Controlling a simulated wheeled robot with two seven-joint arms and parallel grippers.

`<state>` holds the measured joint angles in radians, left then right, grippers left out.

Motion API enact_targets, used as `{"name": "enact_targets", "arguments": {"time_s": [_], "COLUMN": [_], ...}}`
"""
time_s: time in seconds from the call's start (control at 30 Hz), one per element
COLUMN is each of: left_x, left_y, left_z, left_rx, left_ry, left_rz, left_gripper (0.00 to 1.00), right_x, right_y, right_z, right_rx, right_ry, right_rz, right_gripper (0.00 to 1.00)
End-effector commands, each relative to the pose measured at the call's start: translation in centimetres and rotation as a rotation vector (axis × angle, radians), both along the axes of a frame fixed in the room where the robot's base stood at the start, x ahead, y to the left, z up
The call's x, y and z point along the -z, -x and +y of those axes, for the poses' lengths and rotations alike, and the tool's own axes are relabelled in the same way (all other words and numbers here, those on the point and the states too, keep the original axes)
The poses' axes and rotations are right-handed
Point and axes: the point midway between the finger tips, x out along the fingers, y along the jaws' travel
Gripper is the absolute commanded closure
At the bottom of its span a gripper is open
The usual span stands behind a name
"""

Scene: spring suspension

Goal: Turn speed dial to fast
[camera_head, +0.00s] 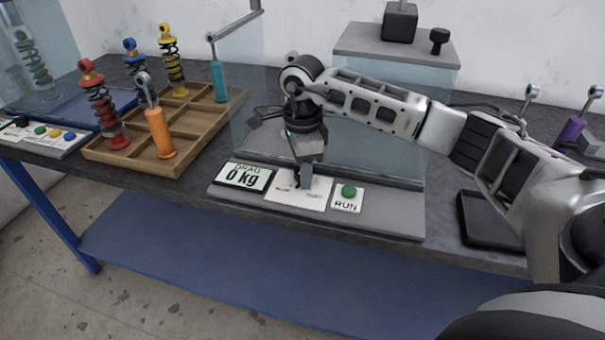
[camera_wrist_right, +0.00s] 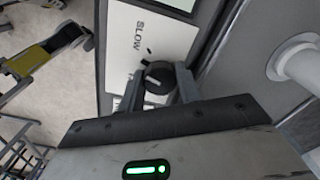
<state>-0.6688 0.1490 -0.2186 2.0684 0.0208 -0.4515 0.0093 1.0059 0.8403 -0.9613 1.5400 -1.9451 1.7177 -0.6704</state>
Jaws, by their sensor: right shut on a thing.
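The speed dial (camera_wrist_right: 158,76) is a round black knob with a white mark, on a white plate (camera_wrist_right: 150,35) in the right wrist view. The word SLOW shows on the plate; another label near my left finger is mostly hidden. My right gripper (camera_wrist_right: 160,88) has its fingers on either side of the knob and is shut on it. In the head view my right gripper (camera_head: 304,178) points down at the white plate (camera_head: 290,197), hiding the dial there. My left gripper is not in view.
A display reading 0 kg (camera_head: 243,177) is left of the plate, and a green RUN button (camera_head: 349,190) is close on the right. A wooden tray (camera_head: 195,121) with several shock absorbers stands at the left. A clear panel rises behind my gripper.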

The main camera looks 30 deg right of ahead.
Motion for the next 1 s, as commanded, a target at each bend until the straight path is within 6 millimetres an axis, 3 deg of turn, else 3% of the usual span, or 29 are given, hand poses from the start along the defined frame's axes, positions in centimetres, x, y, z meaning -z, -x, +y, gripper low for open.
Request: {"name": "enact_targets", "arguments": {"time_s": [1.0], "left_x": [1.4], "left_y": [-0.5], "left_z": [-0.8], "left_rx": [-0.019], "left_ry": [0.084], "left_rz": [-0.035], "left_gripper": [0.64], "right_x": [-0.1], "right_y": [0.0], "right_z": [0.0], "right_rx": [-0.899], "right_ry": [-0.001], "right_rz": [-0.004], "right_gripper": [0.89]}}
